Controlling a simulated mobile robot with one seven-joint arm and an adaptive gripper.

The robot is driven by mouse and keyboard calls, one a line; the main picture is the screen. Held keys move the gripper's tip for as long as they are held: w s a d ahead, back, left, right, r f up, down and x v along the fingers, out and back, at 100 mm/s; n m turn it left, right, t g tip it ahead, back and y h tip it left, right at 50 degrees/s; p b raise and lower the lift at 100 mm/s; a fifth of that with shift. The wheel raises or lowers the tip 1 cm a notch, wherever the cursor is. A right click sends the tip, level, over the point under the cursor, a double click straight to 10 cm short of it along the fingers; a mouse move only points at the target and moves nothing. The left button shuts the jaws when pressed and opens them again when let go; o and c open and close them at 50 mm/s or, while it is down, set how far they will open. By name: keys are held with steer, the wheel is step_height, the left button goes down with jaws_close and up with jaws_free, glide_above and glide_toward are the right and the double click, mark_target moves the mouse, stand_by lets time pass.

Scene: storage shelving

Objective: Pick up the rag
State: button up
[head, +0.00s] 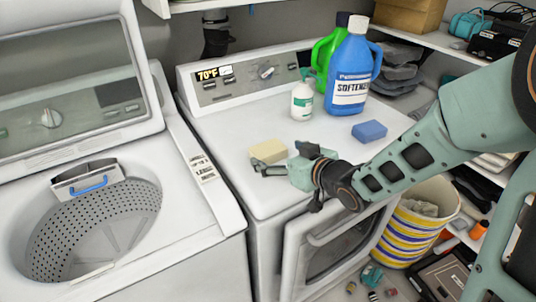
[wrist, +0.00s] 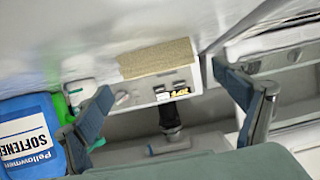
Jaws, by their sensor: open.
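My gripper (head: 284,161) is open above the white dryer top (head: 235,130), just right of a beige, grainy, sponge-like block (head: 268,151). In the wrist view the block (wrist: 157,59) shows beyond and between the two spread fingers (wrist: 161,78), with nothing gripped. I cannot tell if this block is the rag. A blue block (head: 369,131) lies farther right on the dryer top. Grey folded cloths (head: 397,72) are on the shelf behind, and pale cloth (head: 420,207) shows in the striped basket (head: 443,193).
A blue softener jug (head: 350,75), a green jug (head: 322,62) and a small white bottle (head: 302,100) stand toward the back of the dryer. An open washer (head: 215,205) is at left. Loaded shelves (head: 425,40) are at right. The dryer's front left top is clear.

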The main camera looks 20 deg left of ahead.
mark_target(268, 148)
steer(key=x, duration=0.5)
steer(key=shift+w+a, duration=0.2)
steer(key=shift+a, duration=0.05)
steer(key=c, duration=1.2)
steer(key=shift+c, duration=0.2)
steer(key=shift+r, duration=0.15)
